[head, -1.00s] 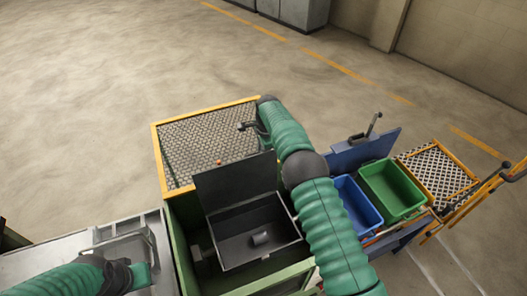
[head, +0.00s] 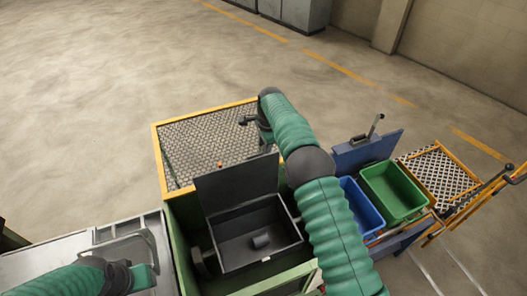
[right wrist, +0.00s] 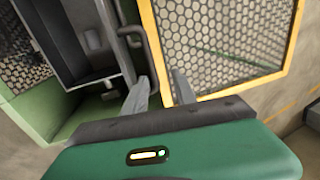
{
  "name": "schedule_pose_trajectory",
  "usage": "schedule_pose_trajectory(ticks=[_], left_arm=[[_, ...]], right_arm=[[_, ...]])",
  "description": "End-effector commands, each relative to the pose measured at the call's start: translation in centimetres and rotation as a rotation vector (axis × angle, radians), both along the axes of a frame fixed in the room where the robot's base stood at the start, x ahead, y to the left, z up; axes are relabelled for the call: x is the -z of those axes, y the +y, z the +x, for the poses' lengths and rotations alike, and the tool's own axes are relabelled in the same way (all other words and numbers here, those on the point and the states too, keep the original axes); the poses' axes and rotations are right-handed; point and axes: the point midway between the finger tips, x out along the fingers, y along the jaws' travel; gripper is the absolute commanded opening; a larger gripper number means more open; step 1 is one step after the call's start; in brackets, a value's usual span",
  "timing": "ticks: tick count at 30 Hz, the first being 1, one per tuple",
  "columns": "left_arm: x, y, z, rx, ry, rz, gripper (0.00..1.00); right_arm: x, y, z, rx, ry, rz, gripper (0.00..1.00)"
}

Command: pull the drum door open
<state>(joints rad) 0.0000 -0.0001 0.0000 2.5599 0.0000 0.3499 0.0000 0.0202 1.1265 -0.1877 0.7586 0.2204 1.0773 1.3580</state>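A dark open-topped box, which looks like the drum (head: 285,222), sits inside a green frame in the head view. Its dark flap, apparently the drum door (head: 237,184), stands raised at the box's far side. In the right wrist view a dark box (right wrist: 88,35) and a bent dark handle bar (right wrist: 151,50) show at the upper left. My right gripper (head: 246,121) is above the mesh area beyond the flap.
A yellow-framed mesh panel (head: 157,152) lies beyond the box. To the right are a blue bin (head: 362,207), a green bin (head: 392,190) and a cart with an orange-framed mesh panel (head: 440,178). A grey metal bench (head: 45,260) is at the left. Open floor lies beyond.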

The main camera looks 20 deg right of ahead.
Motion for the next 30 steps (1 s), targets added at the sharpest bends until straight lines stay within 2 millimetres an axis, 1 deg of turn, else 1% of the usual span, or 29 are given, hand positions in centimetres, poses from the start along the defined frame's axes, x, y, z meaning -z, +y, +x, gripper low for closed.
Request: schedule_pose_trajectory(ticks=[1, 3, 9, 13, 15, 18, 30], left_arm=[[0.7, 0.0, 0.0, 0.0, 0.0, 0.0, 0.36], [1.1, 0.0, 0.0, 0.0, 0.0, 0.0, 0.36], [1.6, 0.0, 0.0, 0.0, 0.0, 0.0, 0.36], [1.6, 0.0, 0.0, 0.0, 0.0, 0.0, 0.36], [1.6, 0.0, 0.0, 0.0, 0.0, 0.0, 0.36], [1.6, 0.0, 0.0, 0.0, 0.0, 0.0, 0.36], [1.6, 0.0, 0.0, 0.0, 0.0, 0.0, 0.36]], right_arm=[[-1.3, 0.0, -0.1, 0.0, -0.006, -0.001, 0.33], [-3.3, 0.0, -0.5, 0.0, -0.007, 0.0, 0.33], [-9.2, -0.1, -1.5, 0.0, -0.005, 0.0, 0.33], [-11.8, -0.1, -2.0, 0.0, -0.002, 0.0, 0.33], [-12.6, -0.1, -2.2, 0.0, -0.001, 0.0, 0.33], [-13.1, -0.1, -2.3, 0.0, 0.002, 0.0, 0.33], [-13.2, -0.1, -2.3, 0.0, 0.001, 0.0, 0.33]])
